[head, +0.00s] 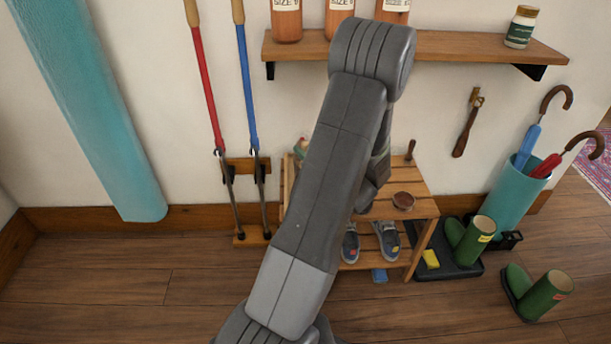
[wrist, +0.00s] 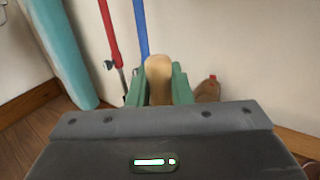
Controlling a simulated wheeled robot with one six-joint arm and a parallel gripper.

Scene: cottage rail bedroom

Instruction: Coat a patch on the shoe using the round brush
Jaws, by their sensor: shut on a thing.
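My gripper shows in the wrist view (wrist: 167,80). Its green fingers are shut on a tan wooden piece (wrist: 158,68) with a rounded end. No bristles show on it, so I cannot tell whether it is the round brush. In the head view my arm hides most of the gripper. Two grey-blue shoes, one at the left (head: 350,243) and one at the right (head: 388,240), stand on the lower shelf of a wooden bench (head: 420,208). The left one has a small red mark and the right one a yellow mark. The gripper is above the bench, apart from the shoes.
A wall shelf (head: 450,46) with bottles hangs above. Red (head: 205,85) and blue (head: 246,90) poles stand left. Green boots (head: 474,242) and a teal umbrella stand (head: 512,195) are right.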

